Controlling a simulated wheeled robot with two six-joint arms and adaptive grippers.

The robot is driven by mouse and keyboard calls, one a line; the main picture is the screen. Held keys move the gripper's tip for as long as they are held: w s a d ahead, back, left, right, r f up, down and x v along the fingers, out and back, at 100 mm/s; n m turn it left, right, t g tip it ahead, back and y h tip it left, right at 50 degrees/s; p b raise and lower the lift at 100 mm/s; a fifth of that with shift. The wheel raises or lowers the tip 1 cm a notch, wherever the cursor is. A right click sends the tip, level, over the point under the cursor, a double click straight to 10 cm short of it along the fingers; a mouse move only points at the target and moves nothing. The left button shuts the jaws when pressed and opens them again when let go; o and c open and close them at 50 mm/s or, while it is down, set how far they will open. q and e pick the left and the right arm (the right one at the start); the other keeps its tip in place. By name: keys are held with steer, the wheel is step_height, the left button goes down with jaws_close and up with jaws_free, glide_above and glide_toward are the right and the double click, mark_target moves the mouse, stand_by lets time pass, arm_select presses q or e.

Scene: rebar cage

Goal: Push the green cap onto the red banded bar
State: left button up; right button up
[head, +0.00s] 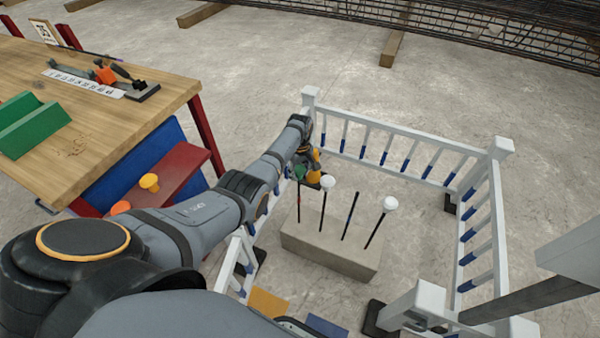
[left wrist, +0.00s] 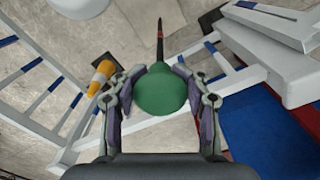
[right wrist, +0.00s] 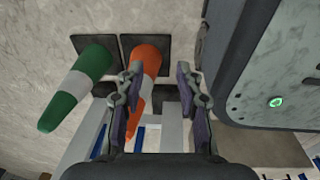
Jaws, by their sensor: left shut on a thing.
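The green cap (head: 299,172) is at the top of the leftmost bar, the red banded bar (head: 299,207), which stands in a concrete block (head: 330,247). My left gripper (head: 301,160) is shut on the cap. My right gripper (right wrist: 157,88) is open and empty in the right wrist view.
More bars stand in the block: two with white caps (head: 328,182) (head: 390,203), and a bare one (head: 350,215) between. A white railing (head: 400,137) encloses the block. A workbench (head: 95,120) stands left. Green (right wrist: 75,90) and orange (right wrist: 145,66) cones show in the right wrist view.

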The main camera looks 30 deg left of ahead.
mark_target(300, 168)
arm_select(q)
steer(key=shift+f+b, duration=0.35)
steer(key=shift+f, duration=0.15)
steer(key=o, duration=1)
steer(key=shift+r, duration=0.1)
steer(key=shift+o, duration=0.2)
step_height(300, 168, up, 12)
